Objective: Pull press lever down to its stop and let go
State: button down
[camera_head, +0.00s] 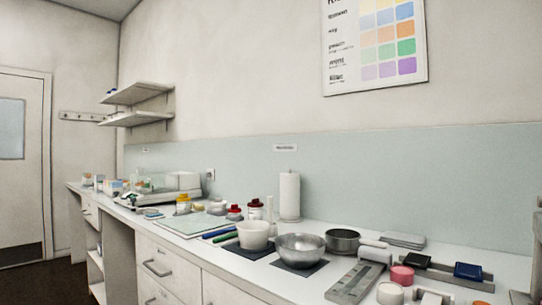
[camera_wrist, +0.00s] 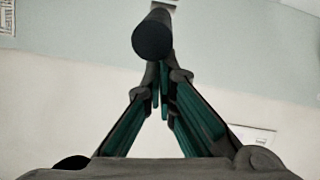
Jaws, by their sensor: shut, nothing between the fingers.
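A dark cylinder with a round end (camera_wrist: 153,36), which looks like the press lever's grip, shows at the top of the wrist view. My gripper (camera_wrist: 160,76) has its two green-padded fingers drawn together just below this round end, with nothing between them. I cannot tell whether the fingertips touch the cylinder. The rest of the lever and its stop cannot be made out. In the head view my gripper is not seen, and only a grey piece (camera_head: 537,232) is cut off at the right edge, possibly part of the press.
A long white counter holds a white bowl (camera_head: 254,236), a metal bowl (camera_head: 300,250), a dark round pan (camera_head: 343,241), a paper roll (camera_head: 289,196) and a grey slotted plate (camera_head: 355,283). Small pink and white jars stand at the front right.

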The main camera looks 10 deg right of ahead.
jog(key=p+v, duration=0.1)
jog(key=v, duration=0.9)
jog(key=shift+r, duration=0.2)
jog(key=shift+w, duration=0.1)
jog(key=w+a+f+n+g+y, duration=0.15)
jog(key=a+f+y, duration=0.4)
jog(key=f, duration=0.75)
jog(key=s+a+f+n+g+y, duration=0.3)
jog(key=s+a+f, duration=0.2)
jog(key=a+f, duration=0.5)
jog(key=s+a+f+n+g+y, duration=0.35)
jog(key=s+a+f, duration=0.3)
jog(key=f, duration=0.45)
notch_tip(320, 180, up, 24)
jog(key=t+p, duration=0.3)
jog(key=p, duration=1.9)
jog(key=shift+w+a+f, duration=0.2)
jog(key=shift+w+a, duration=0.2)
jog(key=shift+w, duration=0.05)
jog(key=shift+d, duration=0.1)
